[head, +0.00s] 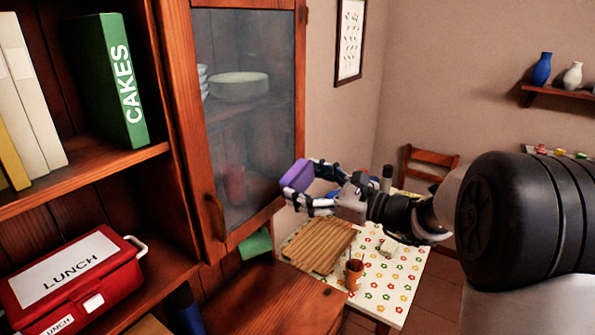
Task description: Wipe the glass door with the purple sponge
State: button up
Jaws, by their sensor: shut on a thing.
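The glass door (243,110) is a tall grey pane in a reddish wood frame, upper middle of the head view. It looks shut and hazy, with dishes faintly visible behind it. A dark handle (215,216) sits at its lower left. My gripper (301,188) is shut on the purple sponge (294,177), near the lower right edge of the door. The sponge appears just right of the door frame; I cannot tell whether it touches it. Part of the sponge is hidden by the fingers.
A table with a flowered cloth (385,285) stands below my gripper, with a wooden board (319,246) and an orange cup (354,275). Left shelves hold a green CAKES book (108,80) and a red lunch box (75,275). A chair (430,160) stands behind.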

aim_at(243, 196)
jog(key=s+a+f+m+p, duration=0.1)
jog(key=s+a+f+m, duration=0.2)
jog(key=s+a+m, duration=0.25)
jog(key=shift+m, duration=0.45)
jog(key=shift+x, duration=2.65)
jog(key=shift+x, duration=1)
jog(key=shift+f, duration=0.2)
jog(key=shift+w+d, duration=1.3)
jog(key=shift+w, duration=0.2)
jog(key=shift+a, duration=0.1)
jog(key=shift+s+a+b, duration=0.35)
jog(key=shift+s+a, duration=1)
jog(key=shift+s, duration=0.1)
jog(key=shift+c, duration=0.6)
